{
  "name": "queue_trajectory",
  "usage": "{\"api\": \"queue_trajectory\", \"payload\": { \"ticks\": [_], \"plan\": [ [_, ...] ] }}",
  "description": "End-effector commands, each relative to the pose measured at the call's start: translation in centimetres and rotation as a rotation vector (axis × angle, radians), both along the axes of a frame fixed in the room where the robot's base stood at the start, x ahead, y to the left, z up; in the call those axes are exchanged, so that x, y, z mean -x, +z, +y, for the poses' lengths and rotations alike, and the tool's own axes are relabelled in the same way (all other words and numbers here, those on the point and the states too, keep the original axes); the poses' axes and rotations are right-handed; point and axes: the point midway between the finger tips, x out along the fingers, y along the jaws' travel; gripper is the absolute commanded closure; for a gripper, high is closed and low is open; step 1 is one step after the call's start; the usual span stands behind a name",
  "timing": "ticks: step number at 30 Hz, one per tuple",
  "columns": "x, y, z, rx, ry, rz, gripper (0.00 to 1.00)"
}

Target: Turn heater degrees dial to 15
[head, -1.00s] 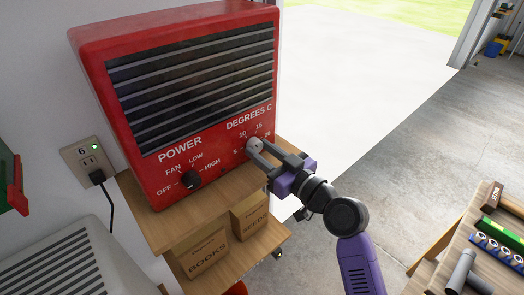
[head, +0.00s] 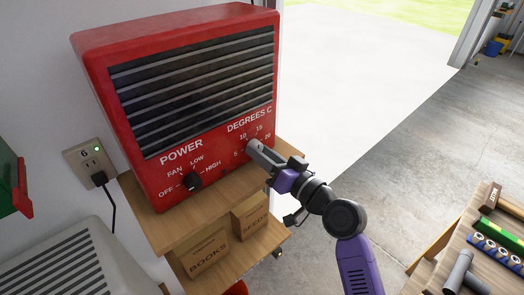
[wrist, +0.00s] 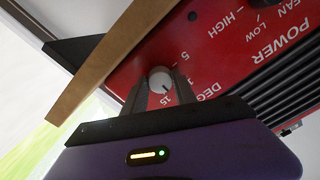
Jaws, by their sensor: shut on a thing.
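The red heater (head: 130,165) stands on a wooden shelf, its front carrying a POWER dial and a DEGREES C dial. The degrees dial (wrist: 160,79) is a pale round knob between my fingers in the wrist view. A short dark mark on it points down, toward the printed 10 and 15; the exact number is hard to tell. My gripper (head: 254,148) is shut on this dial, and its fingers mostly hide the dial in the head view. The black power dial (head: 191,181) is to the left, apart from my gripper.
The wooden shelf (head: 158,228) under the heater holds boxes marked BOOKS (head: 205,254) and SEEDS (head: 250,217). A wall outlet (head: 90,157) with a plugged cord is at left. A workbench with tools stands at lower right. Open floor lies to the right.

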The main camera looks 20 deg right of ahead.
Motion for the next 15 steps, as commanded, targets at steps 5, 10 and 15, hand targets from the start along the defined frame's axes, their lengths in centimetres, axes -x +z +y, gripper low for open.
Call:
{"api": "queue_trajectory", "payload": {
  "ticks": [5,10,15],
  "plan": [
    [0.04,0.14,0.01,-0.155,0.000,0.053,1.00],
    [0.06,0.19,0.01,-0.287,0.000,0.095,1.00],
    [0.05,0.13,0.02,-0.389,-0.001,0.128,1.00]
  ]
}}
